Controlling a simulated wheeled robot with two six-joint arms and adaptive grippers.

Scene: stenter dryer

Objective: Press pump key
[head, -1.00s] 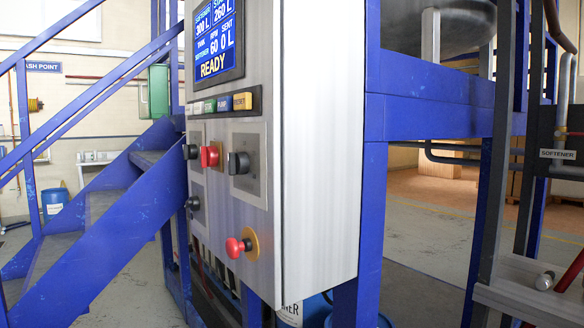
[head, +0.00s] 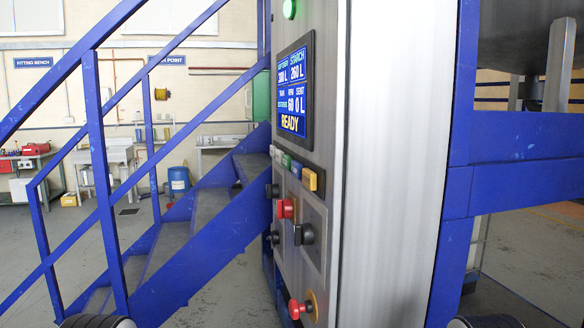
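The control cabinet (head: 392,150) stands right of centre, its front panel seen at a steep angle. A row of small coloured keys runs below the screen: pale ones at the far end, then a green key (head: 286,161), a blue key (head: 296,169) and a yellow key (head: 310,180). Their lettering is too small to read, so I cannot tell which is the pump key. The screen (head: 294,91) shows READY in yellow and several litre figures. Neither gripper is in view; only dark rounded parts of mine show at the bottom edge.
Below the keys are a red knob (head: 285,209), a black knob (head: 303,234) and a red mushroom button (head: 297,308). Blue stairs with railings (head: 107,180) stand left of the cabinet. A blue frame (head: 470,160) stands at its right. Open floor lies beyond the stairs.

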